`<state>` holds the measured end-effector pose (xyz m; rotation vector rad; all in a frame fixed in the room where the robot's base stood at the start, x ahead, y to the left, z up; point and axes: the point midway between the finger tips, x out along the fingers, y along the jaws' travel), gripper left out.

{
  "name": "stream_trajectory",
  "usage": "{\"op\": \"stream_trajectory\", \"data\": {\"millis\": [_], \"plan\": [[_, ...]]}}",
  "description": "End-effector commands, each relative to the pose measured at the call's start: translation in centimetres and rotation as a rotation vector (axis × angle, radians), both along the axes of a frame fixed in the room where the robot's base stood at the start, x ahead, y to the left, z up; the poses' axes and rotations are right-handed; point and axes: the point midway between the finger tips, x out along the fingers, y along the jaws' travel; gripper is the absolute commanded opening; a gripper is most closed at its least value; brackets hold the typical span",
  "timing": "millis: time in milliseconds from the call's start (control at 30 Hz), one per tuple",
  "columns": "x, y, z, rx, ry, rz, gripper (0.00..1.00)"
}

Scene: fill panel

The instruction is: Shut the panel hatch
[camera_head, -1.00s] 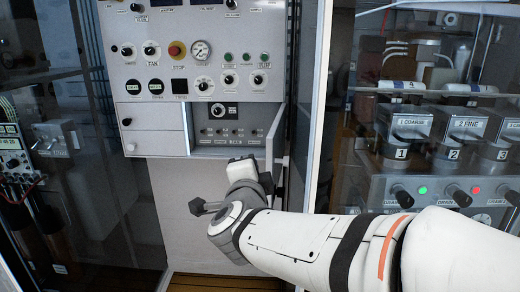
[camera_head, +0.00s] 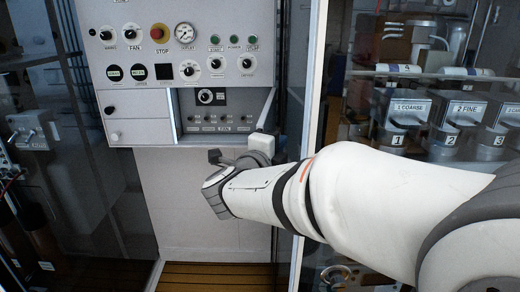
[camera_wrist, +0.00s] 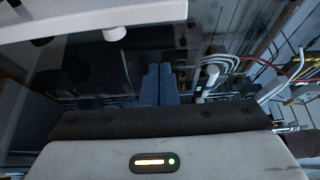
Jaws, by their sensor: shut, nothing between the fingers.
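The panel hatch (camera_head: 268,112) stands open at the right side of the recess in the grey control panel (camera_head: 200,65). It is seen nearly edge-on in the head view. Inside the recess is a face with a dark dial and a row of small knobs (camera_head: 220,118). In the wrist view a white panel edge with a round knob (camera_wrist: 114,33), which looks like the hatch, crosses the top left. My gripper's fingers (camera_wrist: 158,82) are together and empty, below and right of that knob, apart from it in the picture. In the head view my wrist hides the fingers, near the hatch's lower end.
Loose cables (camera_wrist: 225,65) show in the wrist view. Wooden floor (camera_head: 215,275) lies below.

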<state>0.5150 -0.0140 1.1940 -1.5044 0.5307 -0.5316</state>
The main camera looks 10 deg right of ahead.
Motion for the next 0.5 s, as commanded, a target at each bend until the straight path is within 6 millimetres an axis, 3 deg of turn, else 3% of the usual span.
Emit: {"op": "stream_trajectory", "data": {"millis": [133,300,500], "plan": [[1.8,-1.6,0.0,0.000,0.002,-0.003,0.00],[2.5,1.1,0.1,0.000,0.001,0.005,0.00],[2.9,2.4,0.0,-0.001,0.001,0.003,0.00]]}}
